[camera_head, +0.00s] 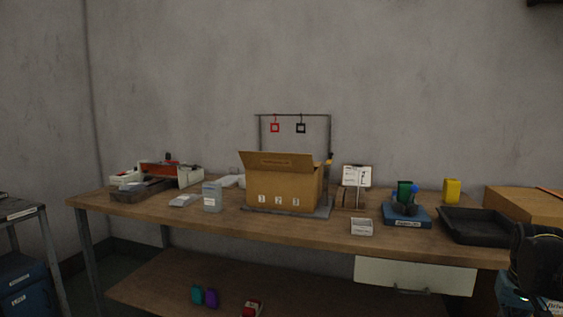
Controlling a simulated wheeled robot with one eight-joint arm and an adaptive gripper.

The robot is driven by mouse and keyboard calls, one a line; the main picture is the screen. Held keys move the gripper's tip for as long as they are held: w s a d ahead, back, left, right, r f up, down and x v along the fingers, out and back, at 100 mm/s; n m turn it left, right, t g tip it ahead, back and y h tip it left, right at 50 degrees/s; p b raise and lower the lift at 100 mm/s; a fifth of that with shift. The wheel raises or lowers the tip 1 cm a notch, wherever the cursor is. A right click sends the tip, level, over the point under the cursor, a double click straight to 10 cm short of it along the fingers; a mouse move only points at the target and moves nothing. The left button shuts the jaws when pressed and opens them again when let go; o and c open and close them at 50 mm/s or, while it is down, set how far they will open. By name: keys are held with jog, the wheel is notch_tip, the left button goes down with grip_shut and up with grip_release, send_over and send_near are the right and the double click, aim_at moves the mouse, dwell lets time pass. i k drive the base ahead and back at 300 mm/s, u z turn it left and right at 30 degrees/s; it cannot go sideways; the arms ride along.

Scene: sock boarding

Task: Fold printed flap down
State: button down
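A brown cardboard box (283,188) stands on a grey base plate (318,212) in the middle of the workbench. Its front carries white labels that look like 1, 2 and 3. A flap with small dark print (276,161) stands up and tilts outward along the box's top edge. The print is too small to read. The inside of the box is hidden. A dark part of my arm shows at the lower right edge, well to the right of the box. I see no gripper fingers.
Behind the box stands a metal frame (293,115) with red and black square tags hanging. A grey carton (212,197) is left of the box, a card stand (357,176) right. A blue stand (407,216) and black tray (479,226) sit farther right. Bare wood lies in front.

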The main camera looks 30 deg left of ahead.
aim_at(267, 161)
jog(key=k, duration=0.9)
jog(key=u, duration=0.6)
jog(key=i, duration=1)
jog(key=z, duration=0.05)
